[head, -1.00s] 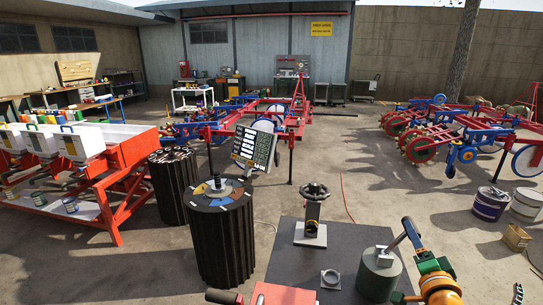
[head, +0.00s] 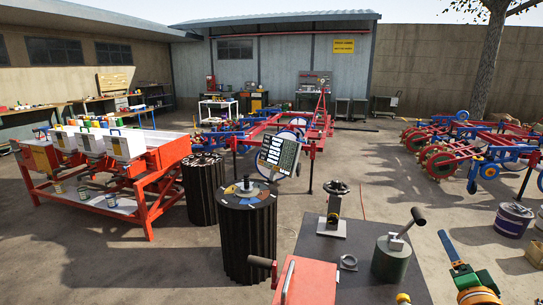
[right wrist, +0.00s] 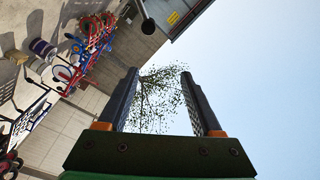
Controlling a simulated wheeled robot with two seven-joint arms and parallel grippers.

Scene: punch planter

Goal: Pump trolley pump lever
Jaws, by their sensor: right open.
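The dark-topped trolley (head: 325,248) stands at the lower right of the head view. A green-grey cylinder (head: 391,260) on it carries a lever (head: 407,229) with a dark grip that slants up to the right; I take this for the pump lever. My right gripper (head: 446,243) is to the right of the lever and apart from it. In the right wrist view its two fingers (right wrist: 162,100) are spread, with only sky and a tree between them. My left gripper is out of view.
A red box (head: 308,284) with a handle sits at the trolley's near left. A post with a handwheel (head: 337,205) and a small ring (head: 348,262) are also on the top. A black ribbed drum (head: 248,245) stands left, a paint bucket (head: 513,220) right.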

